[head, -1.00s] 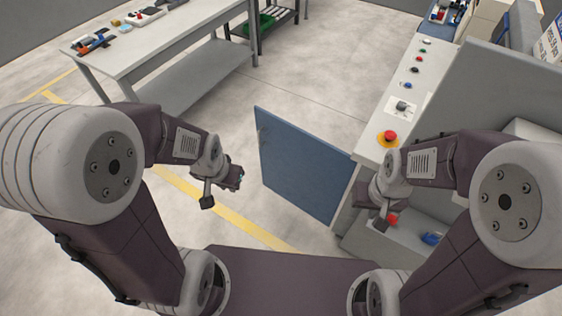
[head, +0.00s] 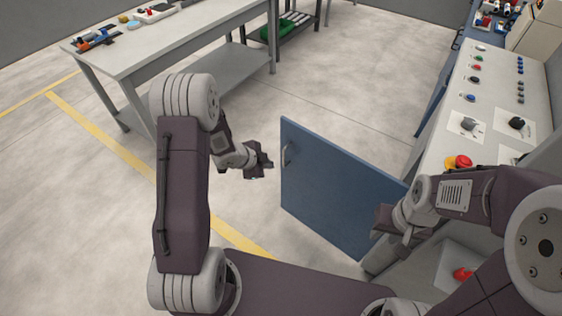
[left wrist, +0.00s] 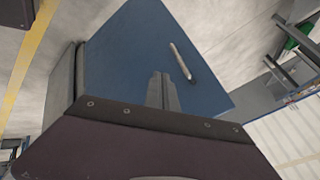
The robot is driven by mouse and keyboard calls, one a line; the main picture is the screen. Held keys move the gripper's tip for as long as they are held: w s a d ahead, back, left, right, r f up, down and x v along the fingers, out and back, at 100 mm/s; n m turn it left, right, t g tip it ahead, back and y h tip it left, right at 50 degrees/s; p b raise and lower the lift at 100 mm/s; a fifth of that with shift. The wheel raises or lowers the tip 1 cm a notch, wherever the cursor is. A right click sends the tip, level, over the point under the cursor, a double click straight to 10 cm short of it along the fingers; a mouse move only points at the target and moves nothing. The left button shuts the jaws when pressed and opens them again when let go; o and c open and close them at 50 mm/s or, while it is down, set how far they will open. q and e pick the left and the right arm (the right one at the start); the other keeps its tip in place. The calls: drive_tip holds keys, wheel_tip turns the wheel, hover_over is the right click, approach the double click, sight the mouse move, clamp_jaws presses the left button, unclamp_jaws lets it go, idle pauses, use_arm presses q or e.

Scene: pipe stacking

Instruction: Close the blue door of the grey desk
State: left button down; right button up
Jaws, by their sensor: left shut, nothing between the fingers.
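The blue door (head: 335,190) of the grey desk (head: 487,95) stands open, swung out to the left of the desk, with a small handle (head: 288,153) near its free edge. My left gripper (head: 268,163) is shut and empty, just left of the door's free edge, with a small gap in the head view. In the left wrist view the blue door (left wrist: 150,60) and its handle (left wrist: 182,61) lie beyond the shut fingers (left wrist: 162,92). My right gripper (head: 384,222) is by the door's hinge side, in front of the desk; its fingers are too small to judge.
A red part (head: 462,274) lies in the open desk compartment. The desk top carries buttons, knobs and a red emergency button (head: 459,162). A grey workbench (head: 150,50) stands at the back left. The floor (head: 80,200) left of the door is clear.

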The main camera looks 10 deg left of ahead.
use_arm(q)
drive_tip(key=w+d+f, duration=0.2)
drive_tip(key=w+f, duration=0.6)
drive_tip(key=w, duration=0.1)
drive_tip(key=shift+w, duration=0.2)
